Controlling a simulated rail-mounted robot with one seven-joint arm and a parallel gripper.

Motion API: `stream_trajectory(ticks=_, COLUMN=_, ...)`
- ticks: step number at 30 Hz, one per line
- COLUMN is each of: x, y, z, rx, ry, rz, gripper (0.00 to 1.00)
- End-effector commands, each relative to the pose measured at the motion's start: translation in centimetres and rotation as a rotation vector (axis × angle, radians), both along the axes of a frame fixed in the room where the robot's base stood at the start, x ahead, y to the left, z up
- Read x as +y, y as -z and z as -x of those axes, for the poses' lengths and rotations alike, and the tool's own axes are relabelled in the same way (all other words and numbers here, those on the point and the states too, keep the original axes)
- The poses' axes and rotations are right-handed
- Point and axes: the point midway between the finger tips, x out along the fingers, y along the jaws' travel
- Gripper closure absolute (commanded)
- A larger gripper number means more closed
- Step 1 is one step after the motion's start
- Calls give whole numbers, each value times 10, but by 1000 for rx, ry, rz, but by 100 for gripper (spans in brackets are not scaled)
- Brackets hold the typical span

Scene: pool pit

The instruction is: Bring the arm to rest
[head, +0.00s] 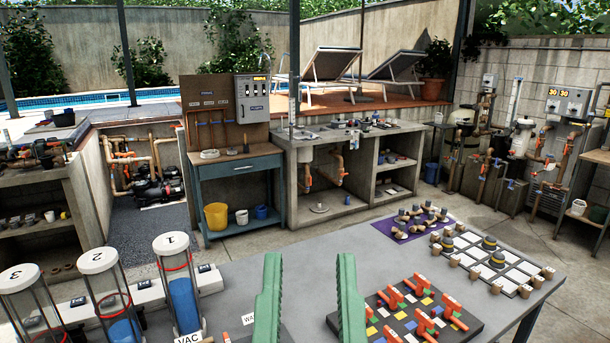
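My gripper (309,260) shows at the bottom middle of the head view as two upright green fingers. They stand well apart, with only the grey table top (225,288) visible between them, so it is open and empty. The rest of my arm is below the frame. The fingers are in front of the table; how high they are above it I cannot tell.
On the table, numbered clear cylinders (179,285) stand at left. A board with orange-handled valves (415,315) lies just right of my gripper. A purple mat (385,228) with knobs and white tiles (520,275) lie beyond. A workbench (240,168) stands behind.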

Motion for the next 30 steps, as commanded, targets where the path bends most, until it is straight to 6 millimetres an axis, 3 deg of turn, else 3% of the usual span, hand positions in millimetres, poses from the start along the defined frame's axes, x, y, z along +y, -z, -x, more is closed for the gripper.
stream_trajectory(ticks=1, x=1, y=-50, z=0, rx=-2, ry=-1, rz=1, gripper=67)
stream_trajectory(ticks=5, x=2, y=-109, z=-1, rx=0, ry=-4, rz=1, gripper=67)
stream_trajectory(ticks=15, x=5, y=-281, z=-2, rx=3, ry=-16, rz=-1, gripper=67)
stream_trajectory(ticks=18, x=6, y=-320, z=-3, rx=4, ry=-18, rz=-2, gripper=67)
stream_trajectory(ticks=21, x=6, y=-345, z=-3, rx=4, ry=-20, rz=-2, gripper=67)
stream_trajectory(ticks=24, x=7, y=-356, z=-3, rx=5, ry=-21, rz=-2, gripper=67)
stream_trajectory(ticks=30, x=7, y=-354, z=-3, rx=5, ry=-21, rz=-2, gripper=67)
